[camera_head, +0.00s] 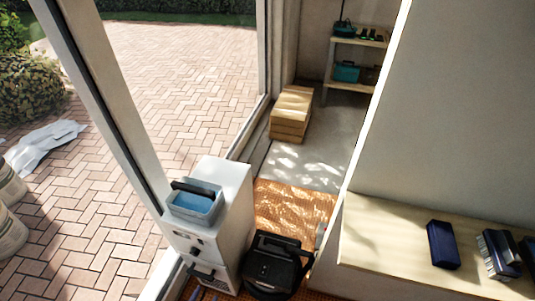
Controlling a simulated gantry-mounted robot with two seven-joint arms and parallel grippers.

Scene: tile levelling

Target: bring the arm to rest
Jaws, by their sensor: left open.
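The dark part low in the view, in front of the white cabinet, appears to be my left gripper (206,279). It is open, and I see nothing held in it. It is small and partly lost against the cabinet front, so its fingers are hard to make out. My left arm is not clearly visible. My right gripper and right arm are not in view.
A blue-grey bucket (194,203) stands on the white cabinet (232,181). A black case (272,267) stands beside it on the orange floor mat (291,210). A wooden bench (390,238) holds a dark blue box (442,245). A wooden crate (290,113) stands farther back.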

